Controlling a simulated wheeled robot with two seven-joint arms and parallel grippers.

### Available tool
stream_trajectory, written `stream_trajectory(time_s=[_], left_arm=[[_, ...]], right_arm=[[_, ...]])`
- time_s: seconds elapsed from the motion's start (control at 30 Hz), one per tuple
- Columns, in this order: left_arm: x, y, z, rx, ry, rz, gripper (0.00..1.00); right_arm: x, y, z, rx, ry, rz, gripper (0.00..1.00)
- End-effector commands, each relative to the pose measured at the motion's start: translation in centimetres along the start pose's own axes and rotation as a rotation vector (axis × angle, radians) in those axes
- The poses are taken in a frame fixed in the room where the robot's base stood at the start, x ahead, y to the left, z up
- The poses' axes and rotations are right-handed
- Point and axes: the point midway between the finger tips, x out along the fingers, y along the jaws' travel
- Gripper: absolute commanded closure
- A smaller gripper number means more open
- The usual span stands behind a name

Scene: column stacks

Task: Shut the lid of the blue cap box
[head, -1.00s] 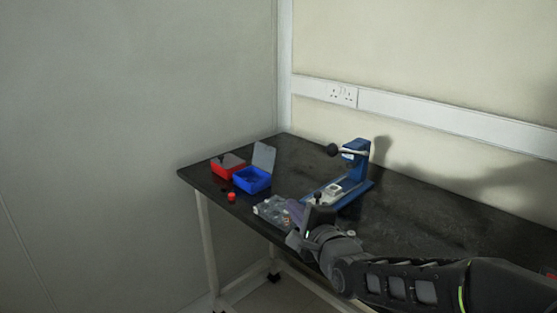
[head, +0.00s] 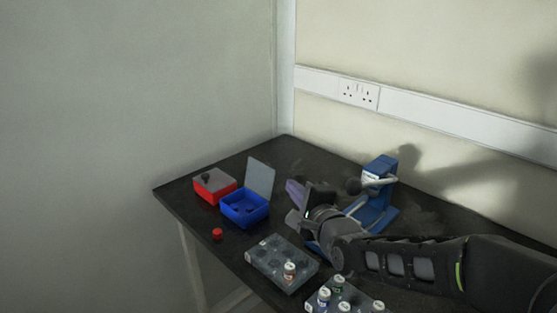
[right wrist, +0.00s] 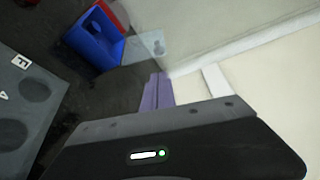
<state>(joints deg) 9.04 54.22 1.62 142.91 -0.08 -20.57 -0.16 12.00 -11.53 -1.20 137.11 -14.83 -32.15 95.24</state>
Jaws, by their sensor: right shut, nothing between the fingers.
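The blue cap box (head: 240,214) sits on the dark bench near its left end. Its clear grey lid (head: 261,177) stands up, open, at the back edge of the box. The box also shows in the right wrist view (right wrist: 97,42), with the see-through lid (right wrist: 150,46) beside it. My right gripper (head: 294,189) is right of the lid and apart from it in the head view. Its purple fingers (right wrist: 157,93) are shut and empty. My left gripper is in neither view.
A red box (head: 213,193) stands left of the blue one, and a red cap (head: 217,234) lies in front. A clear rack (head: 270,262) and several vials are nearer. A blue press (head: 378,190) stands behind my right arm. A wall bounds the back.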

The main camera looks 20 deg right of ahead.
Motion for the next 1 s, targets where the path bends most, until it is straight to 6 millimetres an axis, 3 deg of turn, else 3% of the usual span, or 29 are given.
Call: stream_trajectory(time_s=[0.47, 1.0], left_arm=[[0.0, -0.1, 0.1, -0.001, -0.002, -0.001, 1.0], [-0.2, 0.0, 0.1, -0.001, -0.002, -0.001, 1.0]], right_arm=[[0.7, 0.1, 0.0, -0.001, -0.001, 0.002, 1.0], [8.6, 0.0, 0.1, 0.001, -0.001, 0.001, 1.0]])
